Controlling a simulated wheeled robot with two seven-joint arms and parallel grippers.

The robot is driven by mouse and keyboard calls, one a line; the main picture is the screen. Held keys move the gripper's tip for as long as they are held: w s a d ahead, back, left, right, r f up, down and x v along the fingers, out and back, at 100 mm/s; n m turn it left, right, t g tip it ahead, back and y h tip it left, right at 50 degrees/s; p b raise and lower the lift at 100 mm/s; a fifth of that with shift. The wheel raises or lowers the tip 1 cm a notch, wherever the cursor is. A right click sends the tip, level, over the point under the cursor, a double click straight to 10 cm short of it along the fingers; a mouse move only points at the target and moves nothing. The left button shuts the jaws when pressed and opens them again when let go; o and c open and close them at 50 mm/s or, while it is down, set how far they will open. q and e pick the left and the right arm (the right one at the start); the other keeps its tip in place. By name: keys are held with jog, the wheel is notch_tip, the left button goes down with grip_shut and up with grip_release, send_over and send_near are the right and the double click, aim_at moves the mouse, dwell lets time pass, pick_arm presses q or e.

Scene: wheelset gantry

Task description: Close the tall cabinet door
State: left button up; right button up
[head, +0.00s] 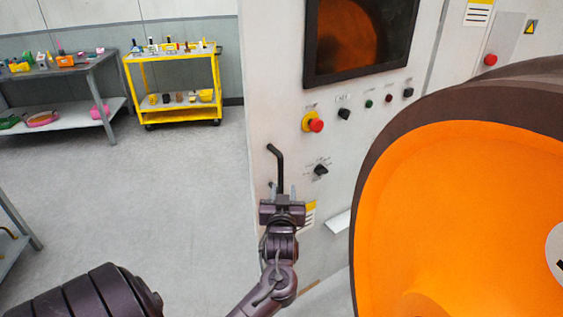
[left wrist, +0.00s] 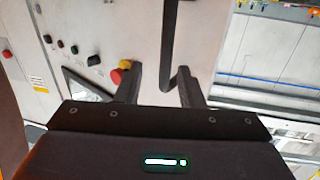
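The tall cabinet door (head: 277,92) is a pale grey panel with a dark window and controls in the head view. I cannot tell how far it stands open. Its black bar handle (head: 279,165) sits near the left edge and also shows in the left wrist view (left wrist: 169,40). My left gripper (head: 282,190) is at the lower end of the handle. In the left wrist view its fingers (left wrist: 162,88) are spread apart, with the handle between or just beyond them. Contact is not clear. My right gripper is not in view.
A large orange round body (head: 440,200) with a dark rim fills the right foreground. A red emergency knob (head: 316,125) sits right of the handle. A yellow cart (head: 178,80) and a grey workbench (head: 72,95) stand at the back left. The floor (head: 150,190) between is clear.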

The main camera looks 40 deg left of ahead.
aim_at(280, 169)
pick_arm(q)
jog(key=shift+n, duration=0.3)
jog(key=w+a+r, duration=0.1)
jog(key=w+a+p, duration=0.1)
jog(key=w+a, duration=0.1)
jog(key=w+a+r+p, duration=0.1)
jog(key=a, duration=0.1)
jog(key=shift+w+r, duration=0.2)
jog(key=shift+r, duration=0.1)
jog(key=shift+x, duration=0.8)
jog(key=shift+f, duration=0.1)
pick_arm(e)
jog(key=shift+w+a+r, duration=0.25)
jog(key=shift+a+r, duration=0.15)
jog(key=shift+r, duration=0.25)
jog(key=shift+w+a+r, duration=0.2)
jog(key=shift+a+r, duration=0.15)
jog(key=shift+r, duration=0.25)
pick_arm(q)
jog(key=shift+c, duration=0.4)
jog(key=shift+d, duration=0.1)
grip_shut()
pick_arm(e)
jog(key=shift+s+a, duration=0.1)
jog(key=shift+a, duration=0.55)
